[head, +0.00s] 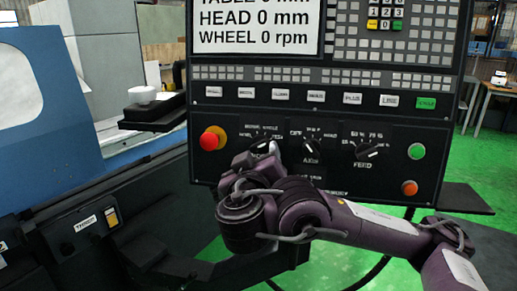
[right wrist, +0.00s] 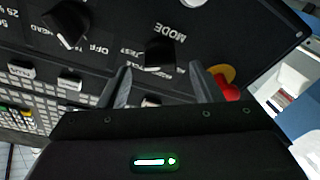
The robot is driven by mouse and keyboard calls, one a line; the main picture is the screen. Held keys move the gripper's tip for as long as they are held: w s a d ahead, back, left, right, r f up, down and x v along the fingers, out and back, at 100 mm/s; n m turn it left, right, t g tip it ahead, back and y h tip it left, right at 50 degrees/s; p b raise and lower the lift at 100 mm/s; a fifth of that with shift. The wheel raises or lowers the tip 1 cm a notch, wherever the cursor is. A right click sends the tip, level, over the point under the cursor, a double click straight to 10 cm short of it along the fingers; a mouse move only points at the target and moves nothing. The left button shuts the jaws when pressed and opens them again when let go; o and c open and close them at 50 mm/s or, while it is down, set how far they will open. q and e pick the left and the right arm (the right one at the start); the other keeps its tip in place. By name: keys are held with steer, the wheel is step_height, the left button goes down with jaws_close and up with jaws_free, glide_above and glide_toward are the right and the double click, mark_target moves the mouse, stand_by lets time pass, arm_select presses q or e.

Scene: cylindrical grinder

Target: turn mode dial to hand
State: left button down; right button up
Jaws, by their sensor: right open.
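The mode dial (head: 262,146) is a black knob with a pale pointer line, at the left of the lower control panel; my right gripper partly covers it in the head view. In the right wrist view the dial (right wrist: 160,56) shows by the upside-down word MODE. My right gripper (head: 254,160) is open at the panel. In its own view, one fingertip is on each side of the dial (right wrist: 159,72); I cannot tell whether they touch it. The position labels around the dial are too small or hidden to read surely. My left gripper is not in view.
The axis dial (head: 311,146) and feed dial (head: 368,149) are to the right. A red emergency stop (head: 211,139) is close on the left and shows beside a finger in the wrist view (right wrist: 226,85). Green (head: 416,151) and orange (head: 409,188) buttons are far right.

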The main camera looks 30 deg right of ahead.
mark_target(259, 150)
steer(key=shift+x, duration=1.65)
steer(key=c, duration=1)
